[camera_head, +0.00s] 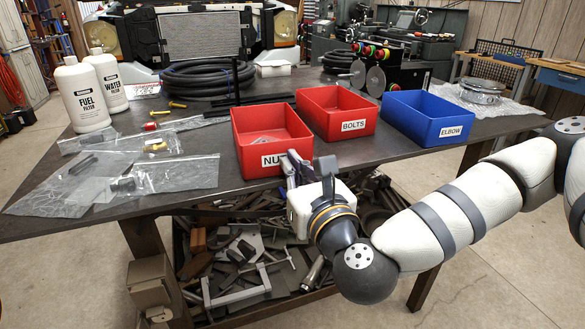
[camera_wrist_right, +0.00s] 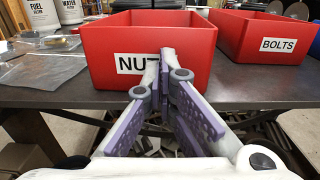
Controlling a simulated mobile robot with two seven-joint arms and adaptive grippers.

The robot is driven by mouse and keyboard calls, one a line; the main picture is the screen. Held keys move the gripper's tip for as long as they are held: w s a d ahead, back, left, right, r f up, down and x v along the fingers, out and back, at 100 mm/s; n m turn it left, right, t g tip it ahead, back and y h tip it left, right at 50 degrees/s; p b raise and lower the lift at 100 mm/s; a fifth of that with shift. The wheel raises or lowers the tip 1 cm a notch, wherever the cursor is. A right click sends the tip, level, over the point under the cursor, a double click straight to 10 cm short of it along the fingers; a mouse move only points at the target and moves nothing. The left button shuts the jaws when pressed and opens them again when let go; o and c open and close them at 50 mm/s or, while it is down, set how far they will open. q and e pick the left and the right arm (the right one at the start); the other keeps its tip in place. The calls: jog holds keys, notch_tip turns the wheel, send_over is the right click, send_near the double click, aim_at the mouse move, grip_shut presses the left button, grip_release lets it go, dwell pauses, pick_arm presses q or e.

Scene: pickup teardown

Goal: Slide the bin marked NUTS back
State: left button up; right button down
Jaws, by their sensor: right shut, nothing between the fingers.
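The red bin (camera_head: 268,128) marked NUTS stands near the front edge of the dark table (camera_head: 80,218). Its white label (camera_head: 270,160) is partly hidden by my right gripper (camera_head: 296,160). My left gripper is in neither view.
The red BOLTS bin (camera_head: 337,98) and blue ELBOW bin (camera_head: 427,104) stand to the right. A coiled black hose (camera_head: 208,82) lies behind. Plastic bags (camera_head: 150,178) and two white bottles (camera_head: 80,97) are to the left. A shelf of metal parts (camera_head: 240,265) is under the table.

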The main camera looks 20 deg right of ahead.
jog(key=w, duration=0.2)
jog(key=w+b, duration=0.1)
jog(key=w, duration=0.2)
jog(key=w+b, duration=0.1)
jog(key=w, duration=0.2)
jog(key=shift+w+a+f, duration=0.15)
jog(key=shift+f, duration=0.15)
jog(key=shift+w+r, duration=0.15)
jog(key=shift+w, duration=0.05)
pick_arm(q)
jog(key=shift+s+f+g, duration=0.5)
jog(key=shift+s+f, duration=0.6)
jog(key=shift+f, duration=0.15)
pick_arm(e)
jog(key=shift+r, duration=0.15)
